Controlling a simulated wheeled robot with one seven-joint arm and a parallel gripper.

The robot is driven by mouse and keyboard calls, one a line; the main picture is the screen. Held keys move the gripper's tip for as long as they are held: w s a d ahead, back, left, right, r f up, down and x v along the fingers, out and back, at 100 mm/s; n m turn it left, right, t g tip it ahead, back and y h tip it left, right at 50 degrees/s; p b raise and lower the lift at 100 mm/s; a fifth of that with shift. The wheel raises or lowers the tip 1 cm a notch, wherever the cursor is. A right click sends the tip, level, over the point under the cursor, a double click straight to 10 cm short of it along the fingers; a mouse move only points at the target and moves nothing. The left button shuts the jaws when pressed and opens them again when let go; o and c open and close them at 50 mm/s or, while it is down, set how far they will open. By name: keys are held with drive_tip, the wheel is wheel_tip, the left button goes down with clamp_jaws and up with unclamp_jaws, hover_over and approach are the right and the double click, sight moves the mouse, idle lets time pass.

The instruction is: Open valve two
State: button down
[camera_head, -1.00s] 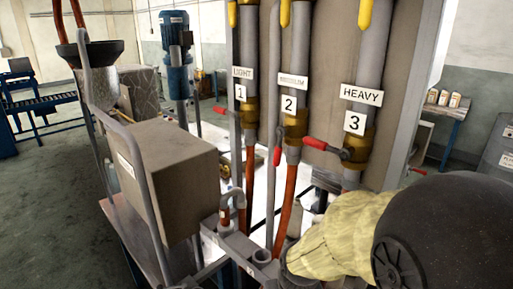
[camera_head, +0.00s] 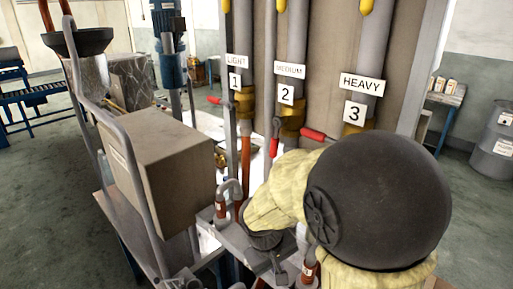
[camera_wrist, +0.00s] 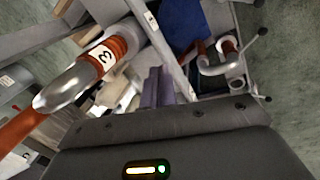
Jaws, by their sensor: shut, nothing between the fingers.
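Valve two is the brass valve (camera_head: 292,118) below the MEDIUM label and number 2 plate (camera_head: 286,94). Its red-tipped lever (camera_head: 274,146) hangs downward along the pipe in the head view. My gripper (camera_wrist: 157,88) shows in the wrist view with its fingers together and nothing between them. It points down towards the lower pipework, apart from the lever.
Valve three's red lever (camera_head: 312,134) sticks out sideways near my arm. Valve one's red lever (camera_head: 214,100) points left. A grey box (camera_head: 155,165) stands at left. In the wrist view, a curved pipe marked 3 (camera_wrist: 103,55) lies left of the fingers.

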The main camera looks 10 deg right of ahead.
sight(275, 139)
drive_tip(key=w+a+r+n+t+h, duration=0.2)
drive_tip(key=w+a+r+t+h, duration=0.1)
drive_tip(key=w+r+h, duration=0.65)
drive_tip(key=w+a+r+t+h, duration=0.1)
drive_tip(key=w+a+r+t, duration=0.1)
drive_tip(key=r, duration=0.5)
drive_tip(key=w+a+r+t+h, duration=0.2)
drive_tip(key=w+a+r+t, duration=0.1)
drive_tip(key=a+r, duration=0.4)
drive_tip(key=shift+w+p, duration=0.45)
drive_tip(key=shift+w, duration=0.1)
drive_tip(key=shift+w, duration=0.1)
drive_tip(key=w+d+p, duration=0.2)
drive_tip(key=d+p, duration=0.5)
drive_tip(key=d, duration=0.4)
drive_tip(key=shift+d+f+p, duration=0.25)
drive_tip(key=shift+f+p, duration=0.05)
drive_tip(key=shift+p, duration=0.05)
